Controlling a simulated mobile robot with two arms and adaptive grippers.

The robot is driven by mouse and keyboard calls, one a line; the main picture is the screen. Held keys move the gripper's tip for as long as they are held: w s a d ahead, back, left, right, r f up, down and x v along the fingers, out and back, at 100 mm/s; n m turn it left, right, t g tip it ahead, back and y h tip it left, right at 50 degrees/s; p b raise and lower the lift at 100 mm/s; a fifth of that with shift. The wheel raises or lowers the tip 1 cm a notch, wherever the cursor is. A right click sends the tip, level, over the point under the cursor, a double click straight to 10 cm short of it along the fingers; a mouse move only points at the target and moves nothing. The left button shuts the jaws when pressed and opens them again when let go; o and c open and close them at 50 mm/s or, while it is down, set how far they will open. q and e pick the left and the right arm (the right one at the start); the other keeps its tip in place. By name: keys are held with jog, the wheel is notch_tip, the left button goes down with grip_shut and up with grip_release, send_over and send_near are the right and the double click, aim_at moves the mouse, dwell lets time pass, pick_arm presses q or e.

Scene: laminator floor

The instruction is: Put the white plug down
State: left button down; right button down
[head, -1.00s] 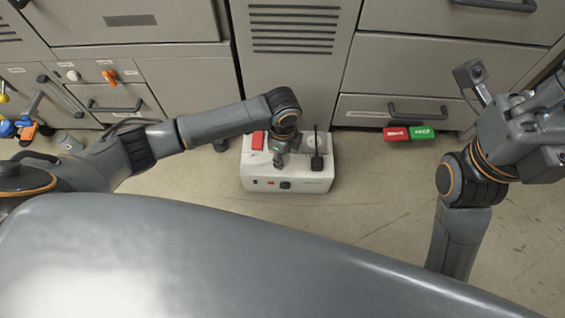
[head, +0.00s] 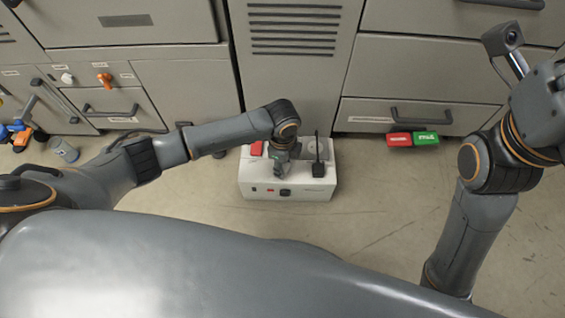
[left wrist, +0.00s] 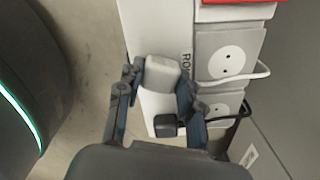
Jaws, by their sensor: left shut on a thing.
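My left gripper (head: 281,170) is over the near part of the white power box (head: 258,188). In the left wrist view my left gripper (left wrist: 158,80) is shut on the white plug (left wrist: 162,73), a pale block between its two fingers. The plug is over the box beside its sockets, not in one; I cannot tell whether it touches the box. A white cable (left wrist: 252,76) loops by the sockets. In the head view the gripper mostly hides the plug. The right arm shows at the right, but its fingers are out of view.
Two round sockets (left wrist: 226,62) are on the box. A black plug (head: 318,168) stands on its right side, and a red part (head: 257,148) is at its left. Red (head: 399,139) and green (head: 426,137) blocks lie by the drawers. The floor right of the box is clear.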

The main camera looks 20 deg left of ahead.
pick_arm(q)
jog(key=shift+f, duration=0.4)
jog(key=c, duration=0.9)
grip_release()
jog(key=shift+o, duration=0.2)
